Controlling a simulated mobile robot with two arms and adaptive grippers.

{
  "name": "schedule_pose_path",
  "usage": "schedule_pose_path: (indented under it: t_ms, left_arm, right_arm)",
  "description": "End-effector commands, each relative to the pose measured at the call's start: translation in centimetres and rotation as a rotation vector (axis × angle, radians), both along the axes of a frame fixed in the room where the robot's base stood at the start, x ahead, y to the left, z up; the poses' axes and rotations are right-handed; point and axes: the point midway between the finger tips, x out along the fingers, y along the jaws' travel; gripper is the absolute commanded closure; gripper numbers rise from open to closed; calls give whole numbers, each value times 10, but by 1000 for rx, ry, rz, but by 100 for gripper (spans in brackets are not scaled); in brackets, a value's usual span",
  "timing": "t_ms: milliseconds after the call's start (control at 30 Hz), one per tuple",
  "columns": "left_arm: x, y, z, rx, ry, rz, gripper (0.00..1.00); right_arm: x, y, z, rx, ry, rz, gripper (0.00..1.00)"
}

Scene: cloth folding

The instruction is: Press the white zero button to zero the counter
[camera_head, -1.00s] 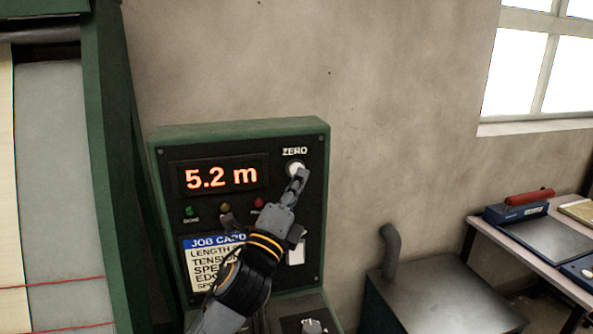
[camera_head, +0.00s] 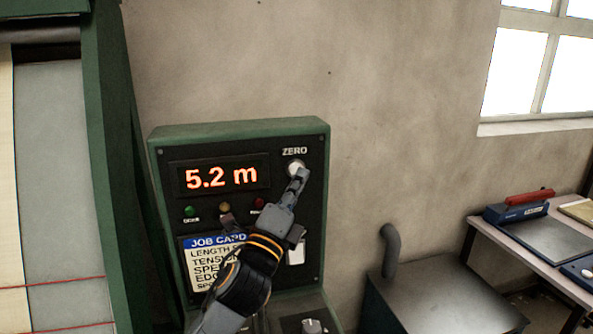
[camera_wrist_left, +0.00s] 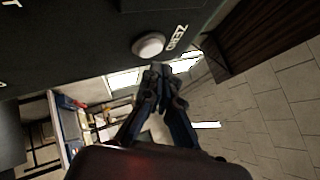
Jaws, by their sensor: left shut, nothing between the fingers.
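The white zero button (camera_head: 294,167) is at the upper right of the dark control panel (camera_head: 300,220), under the word ZERO. The counter display (camera_head: 221,177) reads 5.2 m in orange digits. My left gripper (camera_head: 303,174) is shut and empty, its fingertips at the button's lower right edge in the head view. In the left wrist view, the round button (camera_wrist_left: 148,45) shows whole, just above the closed fingertips (camera_wrist_left: 159,68). A small gap shows there in the picture; I cannot tell whether the tips touch it. My right gripper is not in view.
Small indicator lamps (camera_head: 190,211) and a job card (camera_head: 203,262) sit below the display, the card partly behind my left arm. A green machine frame (camera_head: 107,150) stands at left. A metal cabinet (camera_head: 440,290) with a pipe (camera_head: 390,250) and a bench (camera_head: 545,240) are at right.

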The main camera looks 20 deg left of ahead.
Motion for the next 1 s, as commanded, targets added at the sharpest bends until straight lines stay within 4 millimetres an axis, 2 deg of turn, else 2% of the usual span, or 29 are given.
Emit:
schedule_pose_path:
  t_ms: [1000]
  left_arm:
    - [8,6,0,0,0,0,100]
  right_arm:
    - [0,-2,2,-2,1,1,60]
